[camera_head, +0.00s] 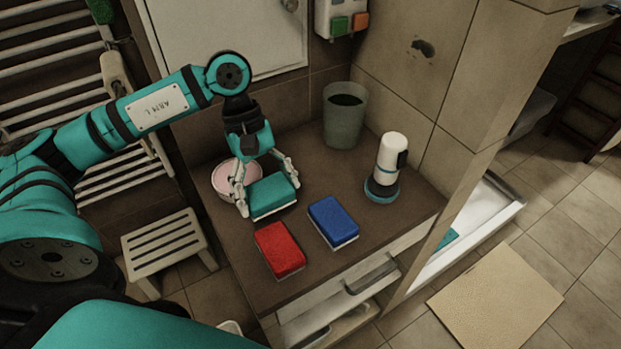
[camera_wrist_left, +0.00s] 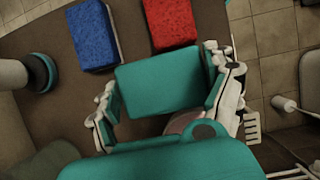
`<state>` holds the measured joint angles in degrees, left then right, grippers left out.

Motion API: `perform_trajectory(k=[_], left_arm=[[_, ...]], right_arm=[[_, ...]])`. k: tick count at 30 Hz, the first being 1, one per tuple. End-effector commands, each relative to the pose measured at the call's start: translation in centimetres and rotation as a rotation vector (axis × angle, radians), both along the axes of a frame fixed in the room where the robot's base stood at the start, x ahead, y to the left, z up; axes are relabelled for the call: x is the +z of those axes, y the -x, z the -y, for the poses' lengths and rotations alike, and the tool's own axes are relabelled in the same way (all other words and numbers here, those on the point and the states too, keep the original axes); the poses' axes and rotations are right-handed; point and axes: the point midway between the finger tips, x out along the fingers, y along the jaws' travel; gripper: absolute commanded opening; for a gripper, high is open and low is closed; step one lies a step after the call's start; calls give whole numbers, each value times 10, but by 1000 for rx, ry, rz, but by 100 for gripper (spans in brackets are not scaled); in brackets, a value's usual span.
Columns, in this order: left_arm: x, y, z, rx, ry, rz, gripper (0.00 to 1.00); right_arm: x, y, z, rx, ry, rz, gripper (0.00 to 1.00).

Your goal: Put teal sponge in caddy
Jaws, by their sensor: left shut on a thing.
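The teal sponge (camera_head: 272,196) is between the fingers of my left gripper (camera_head: 269,197), above or on the brown counter in front of a pink bowl. The gripper is shut on it, one finger at each end. In the left wrist view the sponge (camera_wrist_left: 158,77) fills the space between the fingers. I cannot tell if its underside touches the counter. A tall grey-green open container (camera_head: 343,122) stands at the back of the counter; I cannot tell if this is the caddy. My right gripper is not in view.
A red sponge (camera_head: 279,249) and a blue sponge (camera_head: 333,221) lie on the counter (camera_head: 400,215) in front. The pink bowl (camera_head: 224,180) is behind the gripper. A white bottle-like device with a teal base (camera_head: 389,160) stands at right. A tiled wall edges the back.

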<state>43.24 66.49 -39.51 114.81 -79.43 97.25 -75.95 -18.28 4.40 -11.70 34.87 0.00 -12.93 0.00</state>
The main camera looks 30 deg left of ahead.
Motion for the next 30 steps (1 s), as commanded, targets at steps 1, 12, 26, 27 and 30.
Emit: perform_trajectory(k=[1,12,26,27,30], left_arm=[[4,-13,11,-4,6,1,65],[-6,-67,48,-1,0,0,65],[-43,-68,49,-1,-1,0,65],[-43,-68,48,-1,-1,0,65],[-43,-68,48,0,-1,0,65]], right_arm=[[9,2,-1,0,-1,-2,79],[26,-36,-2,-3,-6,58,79],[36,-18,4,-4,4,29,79],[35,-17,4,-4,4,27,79],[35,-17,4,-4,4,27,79]])
